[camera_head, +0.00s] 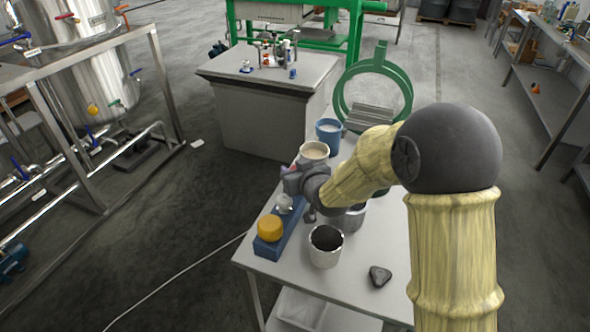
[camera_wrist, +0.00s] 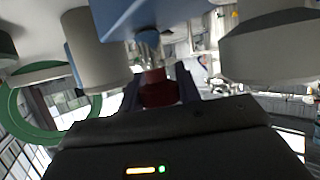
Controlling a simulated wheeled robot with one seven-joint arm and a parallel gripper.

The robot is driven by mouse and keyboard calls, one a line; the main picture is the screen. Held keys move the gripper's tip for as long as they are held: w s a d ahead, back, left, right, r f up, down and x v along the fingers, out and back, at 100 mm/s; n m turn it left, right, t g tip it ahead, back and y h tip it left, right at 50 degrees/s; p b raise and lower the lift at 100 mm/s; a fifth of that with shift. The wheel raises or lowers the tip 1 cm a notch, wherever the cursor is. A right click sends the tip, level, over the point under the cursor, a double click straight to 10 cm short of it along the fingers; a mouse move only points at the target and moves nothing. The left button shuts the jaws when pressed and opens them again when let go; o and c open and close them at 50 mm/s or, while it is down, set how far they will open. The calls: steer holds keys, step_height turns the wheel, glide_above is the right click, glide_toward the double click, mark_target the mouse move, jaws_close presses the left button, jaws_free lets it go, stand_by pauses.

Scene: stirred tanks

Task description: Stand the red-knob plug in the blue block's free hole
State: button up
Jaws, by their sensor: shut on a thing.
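The blue block (camera_head: 292,236) lies along the left edge of the grey table. A yellow-knob plug (camera_head: 270,228) stands at its near end and a pale grey knob (camera_head: 284,203) shows farther along. My gripper (camera_head: 300,185) is over the block's far end. In the wrist view my gripper (camera_wrist: 158,88) is shut on the red knob of the plug (camera_wrist: 158,86). Its metal stem (camera_wrist: 148,45) points toward the blue block (camera_wrist: 150,14) at the top. I cannot tell whether the stem is inside a hole. The free hole is hidden, and the red knob is not clear in the head view.
A cream-filled cup (camera_head: 314,149) and a blue cup (camera_head: 328,127) stand beyond my gripper. A metal cup (camera_head: 326,252) and another grey cup (camera_head: 350,220) stand right of the block. A dark stone-like piece (camera_head: 380,276) lies near the front. A green ring stand (camera_head: 344,98) is at the back.

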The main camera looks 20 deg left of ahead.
steer(key=shift+f+b, duration=0.55)
steer(key=shift+f, duration=0.05)
steer(key=o, duration=1.1)
steer(key=shift+f, duration=0.1)
step_height(320, 180, up, 10)
steer(key=shift+r+p, duration=0.2)
steer(key=shift+p, duration=0.25)
